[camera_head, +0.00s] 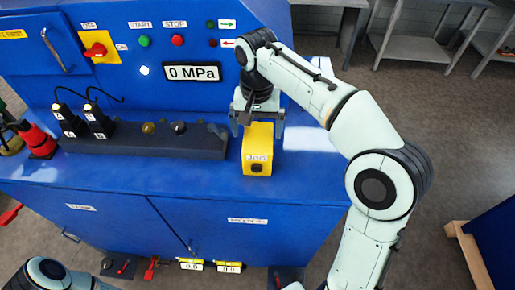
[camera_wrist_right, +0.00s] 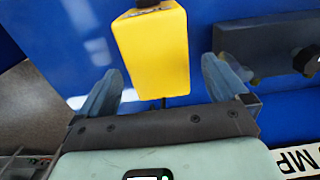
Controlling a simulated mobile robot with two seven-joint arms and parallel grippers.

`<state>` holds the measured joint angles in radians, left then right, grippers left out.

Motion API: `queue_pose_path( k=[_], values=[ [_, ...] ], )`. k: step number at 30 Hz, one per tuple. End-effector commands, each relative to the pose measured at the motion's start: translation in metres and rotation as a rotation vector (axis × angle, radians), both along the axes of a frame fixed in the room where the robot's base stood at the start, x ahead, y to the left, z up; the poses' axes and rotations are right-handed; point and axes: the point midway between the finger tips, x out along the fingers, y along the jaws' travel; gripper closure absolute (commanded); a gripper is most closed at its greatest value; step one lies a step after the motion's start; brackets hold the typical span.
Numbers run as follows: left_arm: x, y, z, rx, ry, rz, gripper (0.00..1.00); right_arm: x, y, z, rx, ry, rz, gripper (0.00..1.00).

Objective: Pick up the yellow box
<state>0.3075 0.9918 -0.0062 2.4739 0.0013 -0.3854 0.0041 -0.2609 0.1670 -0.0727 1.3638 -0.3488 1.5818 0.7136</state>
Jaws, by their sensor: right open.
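The yellow box (camera_head: 257,150) stands on the blue machine's worktop, at the right end of the dark block. It has a white label and a dark round spot on its front. My right gripper (camera_head: 259,117) is at the back of the box, with its jaws spread. In the right wrist view the yellow box (camera_wrist_right: 153,52) lies ahead of and between the open fingers (camera_wrist_right: 162,92), with gaps at both sides and no visible contact. My left gripper is out of view; only a piece of my left arm shows at the bottom left.
The dark block (camera_head: 145,140) with knobs runs left of the box. Black devices (camera_head: 85,122) and a red-and-black item (camera_head: 38,141) stand farther left. The control panel with its 0 MPa display (camera_head: 192,72) rises behind. The worktop right of the box (camera_head: 310,165) is clear.

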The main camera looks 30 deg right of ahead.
Motion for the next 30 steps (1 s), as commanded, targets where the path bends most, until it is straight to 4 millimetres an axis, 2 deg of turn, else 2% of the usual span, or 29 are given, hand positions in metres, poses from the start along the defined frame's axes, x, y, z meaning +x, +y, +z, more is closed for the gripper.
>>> queue_pose_path(
  k=[1, 8, 14, 18, 26, 27, 29, 30],
  values=[
    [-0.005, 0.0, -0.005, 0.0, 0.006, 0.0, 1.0, -0.001, 0.0, -0.011, 0.0, 0.005, -0.001, 0.0],
    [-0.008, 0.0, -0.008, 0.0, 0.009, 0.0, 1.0, -0.001, -0.001, -0.025, 0.0, 0.001, -0.001, 0.0],
    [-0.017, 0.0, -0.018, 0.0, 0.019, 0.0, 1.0, -0.01, -0.002, -0.055, 0.0, 0.004, -0.002, 0.0],
    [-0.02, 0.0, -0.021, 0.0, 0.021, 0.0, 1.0, -0.008, -0.001, -0.07, 0.0, 0.001, -0.001, 0.0],
    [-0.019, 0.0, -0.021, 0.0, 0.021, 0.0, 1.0, -0.007, -0.001, -0.073, 0.0, -0.001, -0.001, 0.0],
    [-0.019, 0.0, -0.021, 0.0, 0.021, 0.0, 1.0, -0.007, -0.001, -0.073, 0.0, -0.001, -0.001, 0.03],
    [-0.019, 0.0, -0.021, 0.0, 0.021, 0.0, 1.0, -0.007, -0.001, -0.073, 0.0, -0.001, 0.0, 0.23],
    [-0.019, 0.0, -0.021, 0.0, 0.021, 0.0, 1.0, -0.007, -0.001, -0.073, 0.0, -0.001, 0.0, 0.36]
  ],
)
